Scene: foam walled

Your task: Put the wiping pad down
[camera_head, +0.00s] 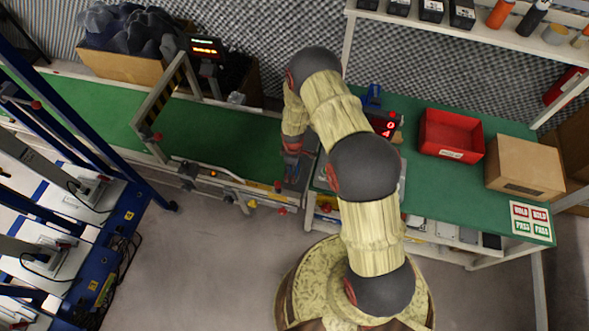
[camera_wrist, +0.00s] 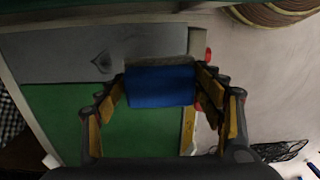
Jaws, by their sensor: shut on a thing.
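The wiping pad (camera_wrist: 160,87) is a blue block with a grey-brown strip along its far edge. In the wrist view it sits between the two fingers of my gripper (camera_wrist: 163,92), which is shut on it. In the head view my gripper (camera_head: 291,174) is low, over the near right end of the green conveyor belt (camera_head: 225,135), and the pad is too small to make out clearly there. In the wrist view a green surface (camera_wrist: 60,115) and a grey plate (camera_wrist: 65,55) lie beneath and beyond the pad. I cannot tell whether the pad touches either.
A frame (camera_head: 168,105) spans the belt on the left. Blue-framed racks (camera_head: 110,215) stand at far left.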

